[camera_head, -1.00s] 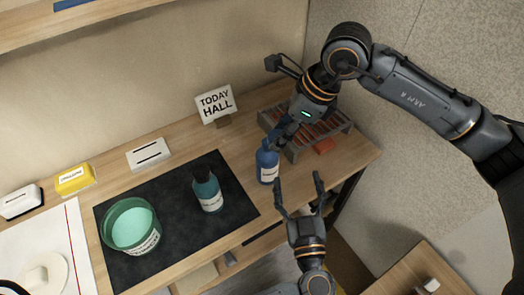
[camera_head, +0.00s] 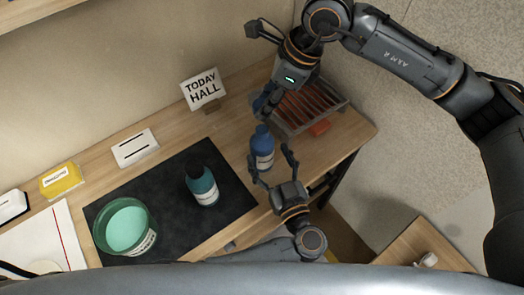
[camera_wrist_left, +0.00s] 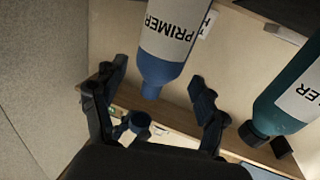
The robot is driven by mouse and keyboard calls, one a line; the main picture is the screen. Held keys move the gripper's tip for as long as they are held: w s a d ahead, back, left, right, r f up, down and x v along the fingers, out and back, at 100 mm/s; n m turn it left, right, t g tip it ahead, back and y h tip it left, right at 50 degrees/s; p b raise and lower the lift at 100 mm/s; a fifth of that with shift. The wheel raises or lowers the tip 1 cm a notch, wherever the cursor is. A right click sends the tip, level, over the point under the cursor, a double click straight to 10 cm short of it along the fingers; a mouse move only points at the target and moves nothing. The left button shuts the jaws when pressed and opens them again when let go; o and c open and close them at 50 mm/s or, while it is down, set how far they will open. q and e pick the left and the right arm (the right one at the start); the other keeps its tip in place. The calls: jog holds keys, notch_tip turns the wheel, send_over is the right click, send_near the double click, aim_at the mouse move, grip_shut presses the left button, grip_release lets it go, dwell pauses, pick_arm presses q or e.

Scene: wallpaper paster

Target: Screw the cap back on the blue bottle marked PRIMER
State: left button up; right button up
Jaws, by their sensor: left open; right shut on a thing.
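The blue bottle (camera_head: 263,154) stands upright on the table to the right of the dark mat. In the left wrist view it appears inverted, with its PRIMER label (camera_wrist_left: 170,28) showing. My left gripper (camera_head: 270,163) is open at the bottle's near side; in the wrist view its fingertips (camera_wrist_left: 158,78) lie to either side of the bottle's narrow end, not closed on it. My right gripper (camera_head: 262,108) is above and behind the bottle, shut on what looks like the small blue cap (camera_wrist_left: 138,121), apart from the bottle. Fingers partly hide the cap.
A teal bottle (camera_head: 202,187) with a dark cap and a green tub (camera_head: 150,237) stand on the dark mat (camera_head: 190,229). A rack (camera_head: 310,104) with a reddish block (camera_head: 319,128) is to the right. The TODAY HALL sign (camera_head: 203,89) stands behind.

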aim_at(257, 130)
pick_arm(q)
jog(key=x, duration=0.9)
grip_shut()
dwell(0.8)
